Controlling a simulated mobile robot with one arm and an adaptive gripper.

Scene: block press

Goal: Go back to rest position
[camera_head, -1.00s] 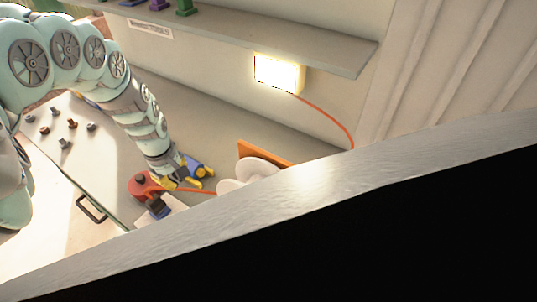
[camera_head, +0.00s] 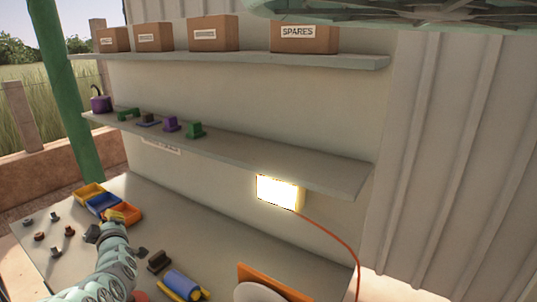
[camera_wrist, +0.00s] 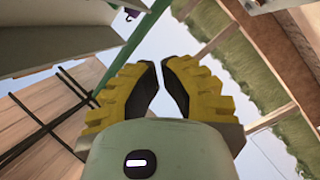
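My gripper (camera_head: 112,215) is at the left of the bench in the head view, at the end of my pale green arm, near the small bins. In the wrist view, its two yellow fingers with dark pads (camera_wrist: 161,66) lean together, with only a narrow gap between their tips. Nothing is held between them. Behind them I see sky, grass and wooden beams. A blue cylinder with yellow parts (camera_head: 183,285) lies on the bench in the head view, apart from my gripper.
Yellow (camera_head: 88,193), blue (camera_head: 101,205) and orange bins (camera_head: 127,215) stand at the bench's back left. Small dark and red pieces lie left of my arm. A lower shelf (camera_head: 300,165) and a lit lamp (camera_head: 280,192) with an orange cable overhang the bench (camera_head: 215,250).

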